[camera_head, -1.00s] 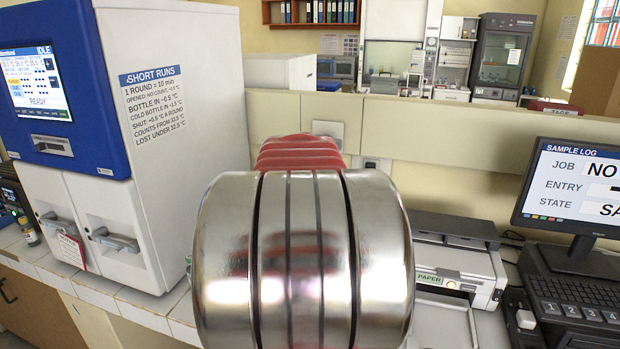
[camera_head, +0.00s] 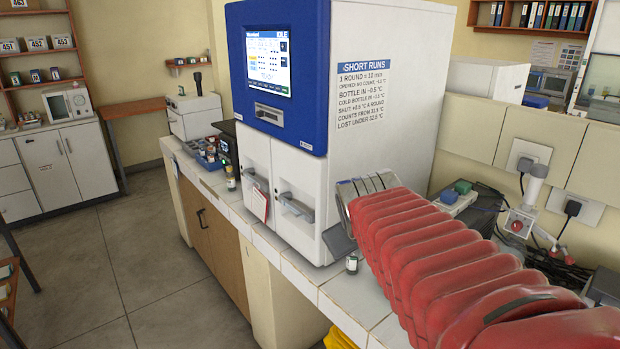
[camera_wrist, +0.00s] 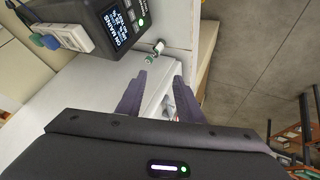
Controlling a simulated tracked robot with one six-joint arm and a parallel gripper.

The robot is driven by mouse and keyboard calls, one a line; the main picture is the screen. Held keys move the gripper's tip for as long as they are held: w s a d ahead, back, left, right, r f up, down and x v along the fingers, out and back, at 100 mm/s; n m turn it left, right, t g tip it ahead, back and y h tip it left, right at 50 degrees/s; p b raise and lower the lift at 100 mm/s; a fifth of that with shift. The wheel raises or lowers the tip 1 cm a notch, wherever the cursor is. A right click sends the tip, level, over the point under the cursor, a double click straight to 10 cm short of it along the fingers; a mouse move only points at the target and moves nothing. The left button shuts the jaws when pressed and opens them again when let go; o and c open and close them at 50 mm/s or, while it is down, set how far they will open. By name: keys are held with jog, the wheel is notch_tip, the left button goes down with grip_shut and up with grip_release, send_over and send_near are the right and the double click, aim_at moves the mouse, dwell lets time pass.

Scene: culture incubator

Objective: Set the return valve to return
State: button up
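No part in view is clearly marked as the return valve. Similar green (camera_head: 463,187) and blue (camera_head: 448,197) pieces show behind my arm in the head view. My gripper (camera_wrist: 160,88) is open, with two dark fingers apart and nothing seen between them. In the head view it shows only partly, as a dark grey shape (camera_head: 339,244) in front of the white cabinet.
The blue and white incubator (camera_head: 292,150) stands on the tiled counter. A small vial (camera_head: 352,264) stands near the counter's front edge. A black box with a lit screen (camera_wrist: 120,22) is at the top of the wrist view. Plugs and cables (camera_head: 570,210) lie right. Open floor (camera_head: 150,270) is at left.

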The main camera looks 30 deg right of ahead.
jog(key=s+a+f+y, duration=0.1)
jog(key=s+a+f, duration=0.1)
jog(key=a, duration=0.5)
jog(key=s+a+f+y, duration=0.2)
jog(key=s+a, duration=0.2)
jog(key=a, duration=0.3)
jog(key=s+a+f+g+y, duration=0.1)
jog(key=s+a, duration=0.3)
jog(key=a, duration=0.4)
jog(key=shift+f+n+y, duration=0.3)
jog(key=shift+f+y, duration=0.2)
jog(key=shift+f, duration=0.15)
jog(key=shift+d, duration=0.15)
